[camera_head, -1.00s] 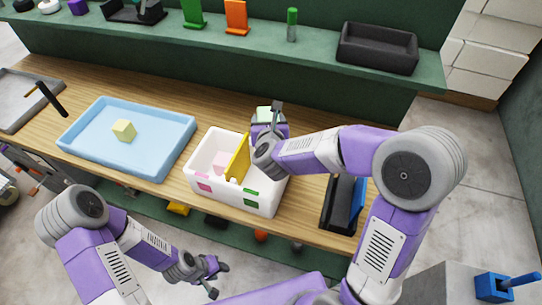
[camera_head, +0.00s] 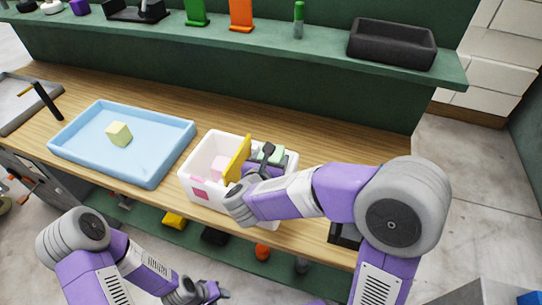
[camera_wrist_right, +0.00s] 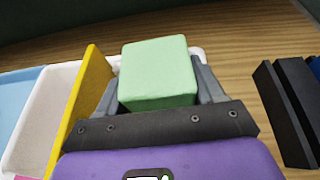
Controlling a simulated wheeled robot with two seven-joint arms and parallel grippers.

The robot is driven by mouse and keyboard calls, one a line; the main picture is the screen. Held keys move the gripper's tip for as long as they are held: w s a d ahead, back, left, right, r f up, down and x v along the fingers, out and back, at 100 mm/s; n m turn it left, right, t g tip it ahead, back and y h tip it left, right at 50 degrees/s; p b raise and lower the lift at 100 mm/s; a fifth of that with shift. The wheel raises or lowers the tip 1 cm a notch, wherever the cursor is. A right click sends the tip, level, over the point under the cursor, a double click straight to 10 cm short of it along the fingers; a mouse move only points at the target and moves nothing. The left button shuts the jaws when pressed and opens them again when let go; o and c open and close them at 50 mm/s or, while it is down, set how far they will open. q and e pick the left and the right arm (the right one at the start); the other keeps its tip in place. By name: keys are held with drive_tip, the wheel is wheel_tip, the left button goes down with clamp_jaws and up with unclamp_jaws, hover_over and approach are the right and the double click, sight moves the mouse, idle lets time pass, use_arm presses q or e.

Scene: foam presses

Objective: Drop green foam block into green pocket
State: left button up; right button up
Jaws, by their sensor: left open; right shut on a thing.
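The pale green foam block (camera_head: 271,152) is held in my right gripper (camera_head: 277,157). In the right wrist view the block (camera_wrist_right: 158,73) sits between both fingers. The white box (camera_head: 186,182) stands on the bench, split by an upright yellow divider (camera_head: 236,160). The block is over the box's right pocket, to the right of the divider; its exact height above the pocket is hard to tell. My right arm hides the green markings and much of the right pocket. My left gripper (camera_head: 208,293) is open and empty, low in front of the bench.
A light blue tray (camera_head: 72,156) with a pale yellow block (camera_head: 118,134) stands left of the box. A dark stand (camera_wrist_right: 287,110) is to the right. A green shelf (camera_head: 320,58) with a black bin (camera_head: 391,43) runs behind. Bench behind the box is clear.

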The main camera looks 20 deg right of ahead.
wheel_tip(320, 180, down, 2)
drive_tip(key=shift+f+b, duration=0.1)
drive_tip(key=shift+b, duration=0.25)
drive_tip(key=o, duration=1.1)
drive_tip(key=p+v, duration=0.1)
drive_tip(key=v, duration=0.6)
drive_tip(key=shift+s+a+r, duration=0.15)
drive_tip(key=shift+s+r, duration=0.05)
drive_tip(key=shift+s, duration=0.05)
